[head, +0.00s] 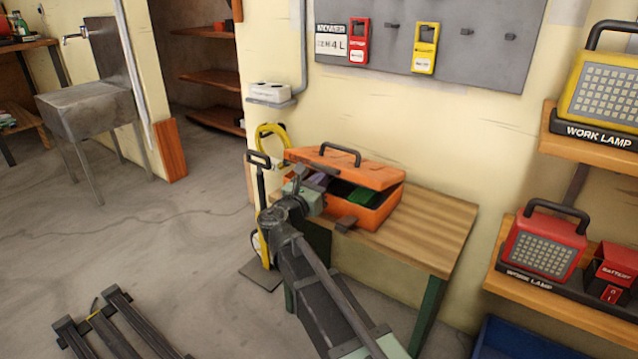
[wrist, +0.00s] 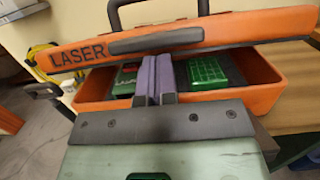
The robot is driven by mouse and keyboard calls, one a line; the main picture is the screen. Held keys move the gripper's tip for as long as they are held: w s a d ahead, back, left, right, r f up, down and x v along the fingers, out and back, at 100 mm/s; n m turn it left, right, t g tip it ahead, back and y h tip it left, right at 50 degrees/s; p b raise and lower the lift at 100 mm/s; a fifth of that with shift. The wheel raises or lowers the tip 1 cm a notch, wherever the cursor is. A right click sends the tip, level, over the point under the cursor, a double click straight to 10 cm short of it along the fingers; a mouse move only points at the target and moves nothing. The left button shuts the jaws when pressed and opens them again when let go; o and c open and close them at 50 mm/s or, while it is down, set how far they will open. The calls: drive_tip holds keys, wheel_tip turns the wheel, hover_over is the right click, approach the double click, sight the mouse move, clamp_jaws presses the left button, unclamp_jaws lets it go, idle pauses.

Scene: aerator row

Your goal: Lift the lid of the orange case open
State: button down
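The orange case (head: 385,208) stands on the wooden-topped table. Its lid (head: 340,165) is partly raised, with a dark handle on top. In the wrist view the lid's front edge (wrist: 235,32) reads "LASER" and has a dark strip. My gripper (wrist: 157,62) is at the front opening, its two purple-grey fingers side by side with almost no gap. Their tips reach up to the underside of the lid's front edge; contact is hard to tell. Inside the case (wrist: 262,90) a green item (wrist: 207,72) shows in a dark insert. The lid hides the rear of the interior.
The table (head: 440,225) has bare wood right of the case. A yellow-and-black upright tool (head: 262,215) stands at its left. Shelves with a red work lamp (head: 543,243) and a yellow one (head: 605,85) are at the right. A grey panel (head: 480,45) hangs behind.

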sight(325, 166)
drive_tip(key=shift+w+d+r, duration=0.1)
drive_tip(key=shift+d+r, duration=0.05)
drive_tip(key=shift+r, duration=0.5)
drive_tip(key=p, duration=0.1)
drive_tip(key=r, duration=0.1)
drive_tip(key=w+r+p, duration=0.1)
drive_tip(key=shift+d+r+p, duration=0.1)
drive_tip(key=shift+d+p, duration=0.15)
drive_tip(key=shift+p, duration=0.1)
drive_tip(key=shift+d+r, duration=0.1)
drive_tip(key=shift+w+r, duration=0.1)
drive_tip(key=shift+w+d+r+p, duration=0.2)
drive_tip(key=shift+w+r+p, duration=0.1)
drive_tip(key=shift+r+p, duration=0.3)
drive_tip(key=shift+w+d+r+p, duration=0.25)
drive_tip(key=shift+r+p, duration=0.2)
drive_tip(key=shift+p, duration=0.15)
drive_tip(key=shift+w+r, duration=0.1)
drive_tip(key=shift+d, duration=0.1)
